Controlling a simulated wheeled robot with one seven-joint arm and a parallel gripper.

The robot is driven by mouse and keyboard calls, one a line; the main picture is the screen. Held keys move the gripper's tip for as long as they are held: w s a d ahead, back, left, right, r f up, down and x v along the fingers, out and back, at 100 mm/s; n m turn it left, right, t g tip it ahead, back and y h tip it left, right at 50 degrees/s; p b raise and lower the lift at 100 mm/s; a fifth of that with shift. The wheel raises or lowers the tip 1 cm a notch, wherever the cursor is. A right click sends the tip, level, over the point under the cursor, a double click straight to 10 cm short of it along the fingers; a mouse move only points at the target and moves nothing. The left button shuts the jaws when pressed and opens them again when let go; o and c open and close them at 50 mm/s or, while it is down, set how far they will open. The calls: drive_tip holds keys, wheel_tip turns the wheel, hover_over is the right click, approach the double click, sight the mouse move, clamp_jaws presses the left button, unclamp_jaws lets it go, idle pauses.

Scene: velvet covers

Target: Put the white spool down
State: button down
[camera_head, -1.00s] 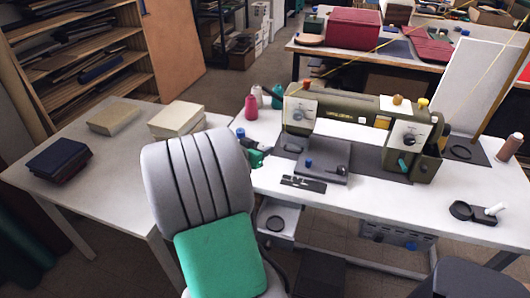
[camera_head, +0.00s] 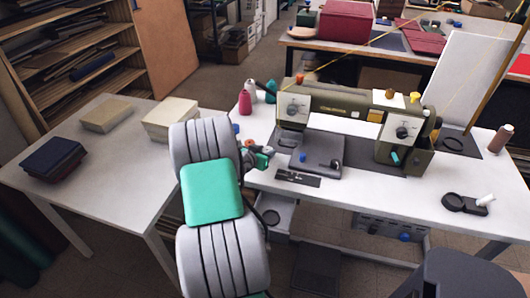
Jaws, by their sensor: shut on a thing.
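My gripper (camera_head: 262,157) is at the left end of the sewing table, just left of the sewing machine's base plate. It is small in the view and partly hidden behind my grey and green arm. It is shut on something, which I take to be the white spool. The spool cannot be made out clearly there, nor whether it touches the tabletop. A pale cone (camera_head: 250,91) stands farther back on the table, beside a pink spool (camera_head: 245,103) and a teal spool (camera_head: 270,92).
The olive sewing machine (camera_head: 345,115) fills the table's middle. A brown spool (camera_head: 500,139) and a black holder with a white cylinder (camera_head: 466,204) are at the right. The white tabletop (camera_head: 385,190) is clear in front. Books (camera_head: 53,159) lie on the left table.

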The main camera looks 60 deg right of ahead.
drive_tip(key=c, duration=0.9)
unclamp_jaws()
drive_tip(key=shift+r, duration=0.1)
drive_tip(key=v, duration=1.2)
drive_tip(key=w+a+r+n+t+y, duration=0.15)
drive_tip(key=w+a+n+y, duration=0.35)
drive_tip(key=a, duration=0.8)
drive_tip(key=w+a+r+n+t+y, duration=0.1)
drive_tip(key=w+a+n+t+y, duration=0.25)
drive_tip(key=w+a, duration=0.65)
drive_tip(key=s+a+n+y, duration=0.1)
drive_tip(key=s+a+n, duration=0.2)
drive_tip(key=a, duration=0.5)
drive_tip(key=s+a+r+n+g+y, duration=0.1)
drive_tip(key=s+a+n+y, duration=0.1)
drive_tip(key=a, duration=0.5)
drive_tip(key=s+a+r+n+y, duration=0.1)
drive_tip(key=s+a+n, duration=0.4)
drive_tip(key=a, duration=0.3)
drive_tip(key=shift+a+r+g, duration=0.15)
drive_tip(key=shift+a+g, duration=0.2)
drive_tip(key=shift+g, duration=0.05)
